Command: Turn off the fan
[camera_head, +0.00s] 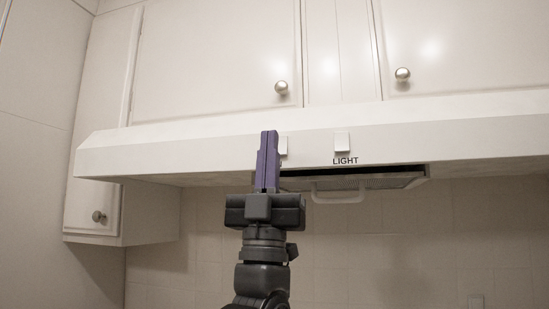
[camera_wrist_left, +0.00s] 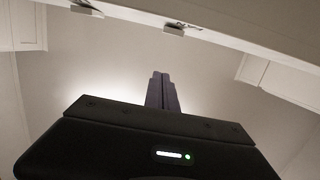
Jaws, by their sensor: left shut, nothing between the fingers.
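The white range hood (camera_head: 190,145) spans the head view below the cabinets. A small pale switch (camera_head: 283,146) on its front face shows just right of my fingers. They partly cover it and hide any label below it. My left gripper (camera_head: 269,134) points upward with its purple fingers shut and empty, overlapping the hood front in the picture. I cannot tell whether it touches. The left wrist view shows the shut fingers (camera_wrist_left: 160,75) below two small switches, one near them (camera_wrist_left: 174,31) and one farther left (camera_wrist_left: 87,11). My right gripper is not in view.
A second switch (camera_head: 342,142), marked LIGHT, sits farther right on the hood. A filter panel with a white handle (camera_head: 338,196) is under the hood. Cabinet doors with round knobs (camera_head: 281,87) are above, and a smaller cabinet (camera_head: 93,208) is at left.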

